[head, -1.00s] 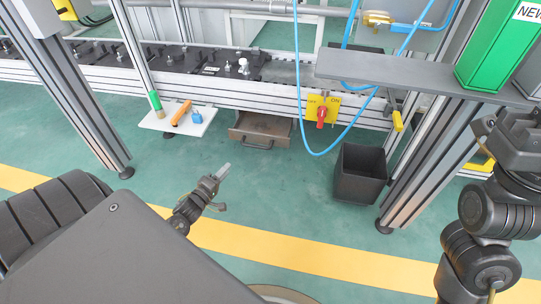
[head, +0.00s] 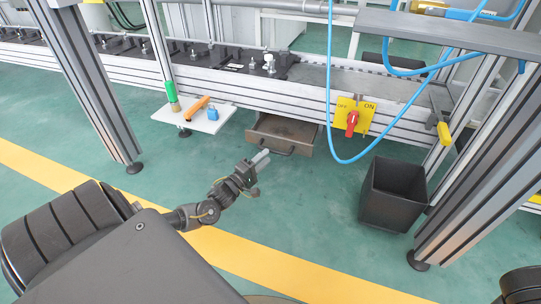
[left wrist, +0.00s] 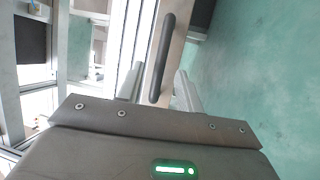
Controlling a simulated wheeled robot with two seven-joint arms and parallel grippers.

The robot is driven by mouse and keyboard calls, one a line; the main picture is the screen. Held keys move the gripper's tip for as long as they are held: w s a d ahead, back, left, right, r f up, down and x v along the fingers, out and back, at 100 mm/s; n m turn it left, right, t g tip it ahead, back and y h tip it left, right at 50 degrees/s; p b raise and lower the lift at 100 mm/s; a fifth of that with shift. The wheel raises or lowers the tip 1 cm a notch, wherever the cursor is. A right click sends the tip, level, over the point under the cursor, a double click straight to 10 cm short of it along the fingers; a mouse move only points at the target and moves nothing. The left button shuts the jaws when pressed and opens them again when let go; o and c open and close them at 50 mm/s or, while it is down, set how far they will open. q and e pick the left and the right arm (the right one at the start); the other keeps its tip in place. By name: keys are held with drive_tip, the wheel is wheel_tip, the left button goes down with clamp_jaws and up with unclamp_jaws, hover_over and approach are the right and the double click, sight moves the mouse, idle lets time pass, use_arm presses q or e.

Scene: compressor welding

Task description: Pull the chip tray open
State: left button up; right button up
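The chip tray (head: 285,133) is a brown-grey drawer under the workbench rail, a little way out, with a dark bar handle (head: 277,149) on its front. My left gripper (head: 262,158) is just in front of the handle. In the left wrist view the handle (left wrist: 163,50) is a black upright bar. The two grey fingers of the left gripper (left wrist: 160,80) stand apart on either side of its lower part, with gaps visible. I cannot tell how deep the handle sits between them. My right gripper is out of view.
A white shelf (head: 170,118) with an orange-handled tool (head: 196,107) and a blue item is left of the tray. A yellow switch panel (head: 355,117), a hanging blue hose (head: 330,120) and a dark bin (head: 393,195) are to the right. The floor before the tray is clear.

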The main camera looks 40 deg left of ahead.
sight(272, 150)
use_arm(q)
drive_tip(key=w, duration=0.1)
drive_tip(key=w+b, duration=0.1)
drive_tip(key=w, duration=0.1)
drive_tip(key=w+b, duration=0.1)
drive_tip(key=shift+w+d+r, duration=0.1)
drive_tip(key=shift+w+r, duration=0.25)
drive_tip(key=shift+w, duration=0.05)
clamp_jaws()
drive_tip(key=shift+s, duration=0.1)
